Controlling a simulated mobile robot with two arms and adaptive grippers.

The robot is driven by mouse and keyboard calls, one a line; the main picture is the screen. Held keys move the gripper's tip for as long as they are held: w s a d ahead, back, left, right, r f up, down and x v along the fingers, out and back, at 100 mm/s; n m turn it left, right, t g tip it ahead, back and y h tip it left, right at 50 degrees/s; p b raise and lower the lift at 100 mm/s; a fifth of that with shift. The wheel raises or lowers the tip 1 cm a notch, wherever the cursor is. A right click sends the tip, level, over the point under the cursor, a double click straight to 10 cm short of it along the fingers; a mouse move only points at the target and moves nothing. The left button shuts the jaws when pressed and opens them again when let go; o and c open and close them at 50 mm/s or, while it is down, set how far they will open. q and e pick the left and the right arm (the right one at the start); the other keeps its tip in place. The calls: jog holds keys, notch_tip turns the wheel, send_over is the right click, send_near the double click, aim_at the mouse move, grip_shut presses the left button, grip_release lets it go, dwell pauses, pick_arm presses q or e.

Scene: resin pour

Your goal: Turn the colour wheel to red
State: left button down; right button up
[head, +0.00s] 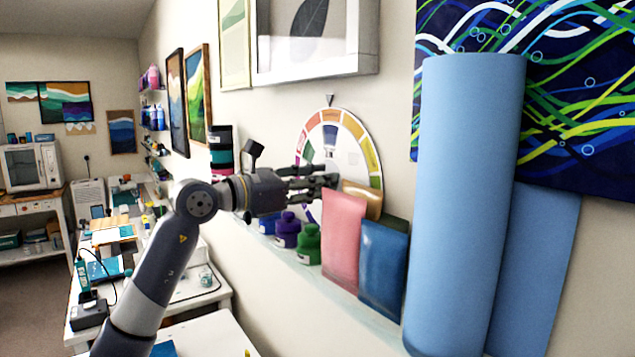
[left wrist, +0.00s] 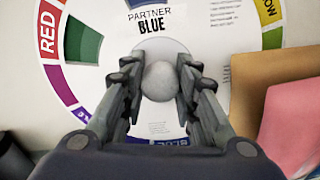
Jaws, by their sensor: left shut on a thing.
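The colour wheel (head: 352,158) is a round white disc with coloured segments on the wall. A small dark pointer (head: 330,99) sits above its top edge, over an orange segment. In the left wrist view the wheel (left wrist: 225,55) shows a RED segment (left wrist: 48,35) at the upper left and the printed words PARTNER BLUE. A pale round knob (left wrist: 160,80) stands at its centre. My left gripper (head: 318,181) reaches the wheel from the left. In the left wrist view its fingers (left wrist: 160,88) are shut on the knob from both sides. My right gripper is not in view.
Purple and green bottles (head: 307,244) and pink and blue pouches (head: 343,235) stand on a narrow ledge below the wheel. A tall blue roll (head: 465,200) stands at the right. Dark stacked jars (head: 221,148) are behind my left wrist. A long workbench runs at the left.

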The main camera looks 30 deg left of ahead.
pick_arm(q)
jog(key=shift+m+b, duration=0.45)
jog(key=shift+m, duration=0.15)
jog(key=m+b, duration=0.1)
jog(key=m, duration=0.2)
jog(key=shift+b, duration=0.4)
jog(key=m+b, duration=0.1)
jog(key=m, duration=0.2)
jog(key=shift+m, duration=0.3)
jog(key=shift+m+b, duration=0.35)
jog(key=shift+m, duration=1.55)
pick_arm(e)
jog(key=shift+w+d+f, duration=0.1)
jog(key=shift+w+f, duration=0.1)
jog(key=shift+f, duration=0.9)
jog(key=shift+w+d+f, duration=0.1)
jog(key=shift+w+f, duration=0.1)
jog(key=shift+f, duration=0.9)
pick_arm(q)
jog(key=c, duration=1.2)
grip_release()
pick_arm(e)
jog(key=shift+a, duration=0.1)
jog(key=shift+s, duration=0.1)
